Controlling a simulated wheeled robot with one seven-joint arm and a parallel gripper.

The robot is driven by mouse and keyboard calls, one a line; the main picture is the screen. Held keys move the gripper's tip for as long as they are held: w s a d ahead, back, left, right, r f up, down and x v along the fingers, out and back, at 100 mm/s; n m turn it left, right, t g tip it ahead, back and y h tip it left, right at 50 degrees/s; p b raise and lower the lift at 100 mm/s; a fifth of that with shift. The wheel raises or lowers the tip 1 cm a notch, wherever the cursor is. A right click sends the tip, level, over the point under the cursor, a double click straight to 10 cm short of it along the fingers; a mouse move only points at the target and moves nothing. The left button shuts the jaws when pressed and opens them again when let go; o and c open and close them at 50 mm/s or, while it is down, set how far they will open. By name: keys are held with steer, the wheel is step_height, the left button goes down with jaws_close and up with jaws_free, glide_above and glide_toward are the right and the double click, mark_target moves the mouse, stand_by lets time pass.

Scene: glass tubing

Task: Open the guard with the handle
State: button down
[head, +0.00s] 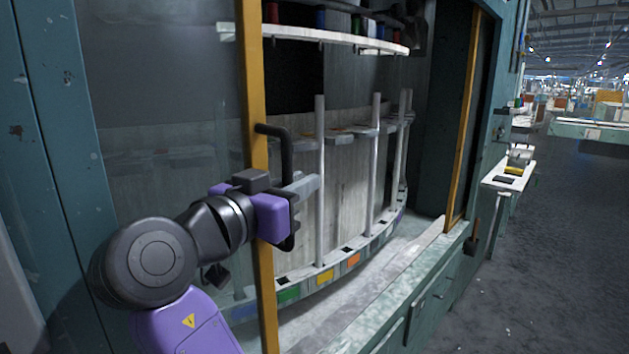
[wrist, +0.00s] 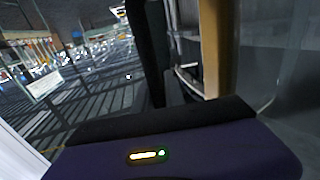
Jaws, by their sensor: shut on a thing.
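The guard is a clear panel (head: 170,110) with a yellow upright edge frame (head: 252,90). A black bar handle (head: 287,150) is fixed to that frame. My gripper (head: 293,190) is shut on the handle at about its middle, with the purple gripper body across the yellow frame. The guard stands partly open, with a wide gap between its yellow frame and the yellow post at the right. In the wrist view the dark handle (wrist: 148,45) and the yellow frame (wrist: 216,50) rise behind the purple gripper body. The fingertips are hidden there.
Inside the machine, a curved rack with upright rods (head: 376,150) and coloured squares stands behind the opening. A yellow post (head: 461,130) bounds the opening at the right. A small side table (head: 508,175) stands beyond it. Grey floor (head: 560,250) is clear at the right.

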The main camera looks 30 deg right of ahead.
steer(key=shift+a, duration=0.15)
steer(key=c, duration=1.4)
jaws_free()
steer(key=v, duration=0.7)
steer(key=shift+s+a+b, duration=0.25)
steer(key=shift+a+b, duration=0.05)
steer(key=shift+b, duration=0.1)
